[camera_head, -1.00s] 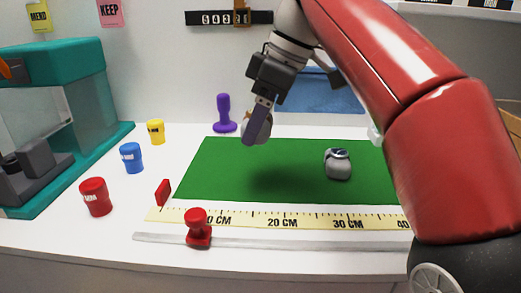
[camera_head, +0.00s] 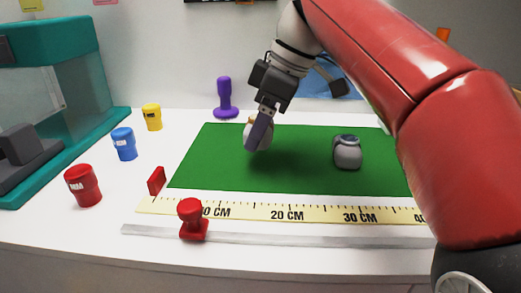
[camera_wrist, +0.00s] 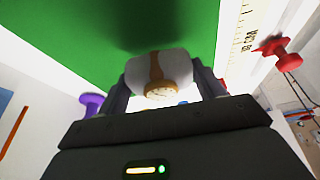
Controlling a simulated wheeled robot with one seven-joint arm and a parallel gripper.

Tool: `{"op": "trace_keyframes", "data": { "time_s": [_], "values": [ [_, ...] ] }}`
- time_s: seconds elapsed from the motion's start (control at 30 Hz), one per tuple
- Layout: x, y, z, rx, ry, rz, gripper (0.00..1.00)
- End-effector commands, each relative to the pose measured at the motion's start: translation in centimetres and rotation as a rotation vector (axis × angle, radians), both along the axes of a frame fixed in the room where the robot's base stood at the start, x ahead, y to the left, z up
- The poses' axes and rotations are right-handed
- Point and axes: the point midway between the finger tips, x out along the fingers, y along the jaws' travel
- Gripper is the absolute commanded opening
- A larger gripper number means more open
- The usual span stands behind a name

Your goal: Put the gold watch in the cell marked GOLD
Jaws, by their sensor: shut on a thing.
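My gripper (camera_head: 258,136) is shut on the gold watch on its pale cushion (camera_head: 249,132), over the left back part of the green mat. One finger hides part of it in the head view. In the wrist view the watch (camera_wrist: 161,89) shows a gold face and a brown-gold strap around the white cushion, between both fingers. A dark shadow lies on the mat below. A second watch with a dark face on a grey cushion (camera_head: 347,152) stands on the mat to the right. No cell marked GOLD is visible.
Red (camera_head: 83,186), blue (camera_head: 124,144) and yellow (camera_head: 152,117) labelled cups stand left of the green mat (camera_head: 215,172). A purple stamp (camera_head: 224,98) stands behind it. A red stamp (camera_head: 192,219) and a ruler strip (camera_head: 250,210) are in front. A teal case (camera_head: 75,80) is far left.

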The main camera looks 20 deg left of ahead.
Motion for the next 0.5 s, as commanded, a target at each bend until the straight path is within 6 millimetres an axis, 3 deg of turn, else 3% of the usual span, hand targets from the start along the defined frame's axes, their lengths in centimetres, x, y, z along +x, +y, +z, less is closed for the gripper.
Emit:
{"op": "trace_keyframes", "data": {
  "time_s": [0.17,0.5],
  "values": [
    [-0.1,0.0,-2.9,-0.001,0.002,0.002,0.44],
    [0.0,0.0,-3.6,0.0,0.0,0.0,0.44]
  ]
}}
